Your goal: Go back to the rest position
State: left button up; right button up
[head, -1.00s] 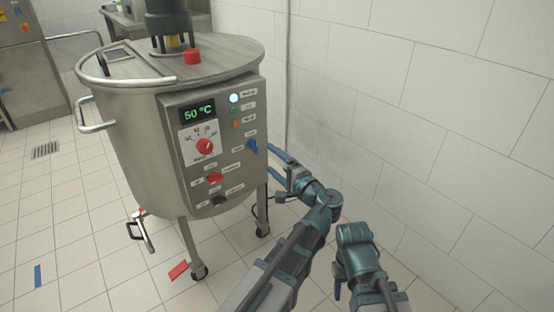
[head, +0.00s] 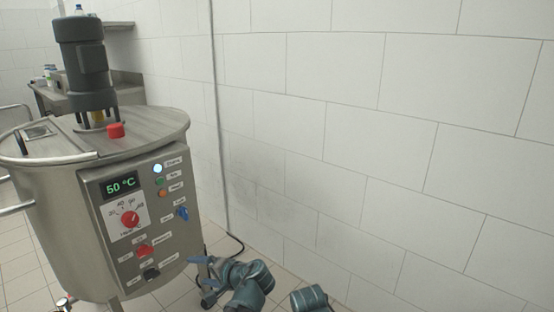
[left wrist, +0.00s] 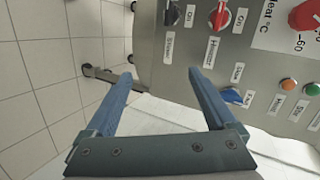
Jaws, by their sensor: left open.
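My left gripper (left wrist: 160,92) is open and empty in the left wrist view, its two blue fingers apart. In the head view my left gripper (head: 200,272) shows low down, just right of the tank's lower right side. A steel tank (head: 60,210) on legs stands at the left of the head view. Its control panel (left wrist: 255,60) fills the upper right of the left wrist view, beyond the fingers. The panel display (head: 121,186) reads 50 °C, and a white lamp (head: 157,169) is lit. My right gripper cannot be made out.
A steel table (head: 125,92) stands at the back left. A black cable (head: 236,243) runs near the wall base. Tiled floor (head: 25,265) is open at the lower left.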

pick_arm(q)
jog(key=s+d+f+n+g+h, duration=0.4)
jog(key=s+d+f+g+h, duration=0.15)
jog(key=s+f+h, duration=0.5)
jog(key=s+d+m+p, duration=0.25)
jog(key=s+d, duration=0.25)
jog(key=d, duration=0.8)
notch_tip(320, 180, up, 38)
jog(key=p, duration=3.7)
jog(key=shift+s+d+r+m+g+p, duration=0.2)
jog(key=shift+s+m+g+p, duration=0.1)
jog(key=shift+s+m+g, duration=0.15)
jog(key=shift+f+y, duration=0.1)
jog(key=shift+y, duration=0.15)
